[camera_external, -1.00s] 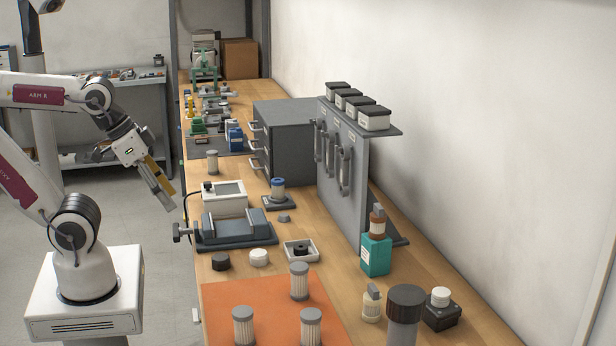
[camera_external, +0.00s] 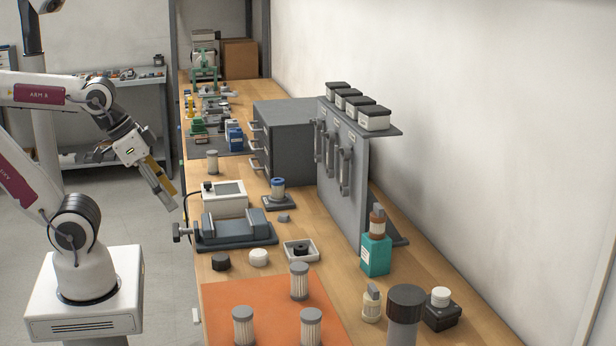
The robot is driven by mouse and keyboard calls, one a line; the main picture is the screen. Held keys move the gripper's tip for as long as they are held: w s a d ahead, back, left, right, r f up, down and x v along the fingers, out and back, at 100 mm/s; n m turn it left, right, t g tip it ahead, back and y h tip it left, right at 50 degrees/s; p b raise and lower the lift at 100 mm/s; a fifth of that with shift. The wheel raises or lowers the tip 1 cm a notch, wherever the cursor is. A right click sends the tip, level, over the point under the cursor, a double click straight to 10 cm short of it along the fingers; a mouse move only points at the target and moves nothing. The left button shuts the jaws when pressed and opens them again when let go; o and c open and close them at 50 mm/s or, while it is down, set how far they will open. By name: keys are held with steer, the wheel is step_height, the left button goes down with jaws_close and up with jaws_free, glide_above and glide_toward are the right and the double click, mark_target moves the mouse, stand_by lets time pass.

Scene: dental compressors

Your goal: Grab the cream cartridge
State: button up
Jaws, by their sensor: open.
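Three cream-coloured ribbed cartridges with grey end caps stand upright on or at the edge of the orange mat (camera_external: 270,295): a left one (camera_external: 243,326), a right one (camera_external: 311,327) and a rear one (camera_external: 299,281). A similar grey-capped cartridge (camera_external: 212,162) stands farther back near the bench's left edge. Another pale cartridge with a blue top (camera_external: 278,188) sits on a small dark stand. I cannot tell which one is meant. My gripper (camera_external: 168,192) is open and empty, hanging left of the bench, apart from all cartridges.
A grey vise (camera_external: 236,231) and a white device (camera_external: 224,197) stand between the gripper and mid-bench. A black cap (camera_external: 221,262), a white cap (camera_external: 258,257) and a white tray (camera_external: 314,252) lie behind the mat. A drawer cabinet (camera_external: 285,135) and upright tool panel bound the right side.

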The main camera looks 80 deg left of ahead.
steer(key=w+d+f+t+h, duration=0.1)
steer(key=w+d, duration=0.4)
steer(key=w, duration=0.3)
steer(key=w+d+t+h, duration=0.1)
steer(key=w+d+t, duration=0.1)
steer(key=w+d, duration=0.45)
steer(key=w+d+f+t+h, duration=0.1)
steer(key=w+d, duration=0.2)
steer(key=w, duration=0.6)
steer(key=w+d+f+t, duration=0.2)
steer(key=w+d+f, duration=0.25)
steer(key=w, duration=0.25)
steer(key=t+y, duration=0.1)
steer(key=y, duration=0.1)
glide_toward(371, 289)
steer(key=w, duration=0.2)
steer(key=shift+w+d+f+t+y, duration=0.15)
steer(key=shift+d+f+t+y, duration=0.1)
steer(key=shift+f, duration=0.25)
steer(key=shift+w+d+f+t+y, duration=0.15)
steer(key=shift+f+t+y, duration=0.1)
steer(key=shift+f, duration=0.25)
steer(key=shift+x, duration=1.3)
steer(key=shift+a, duration=0.1)
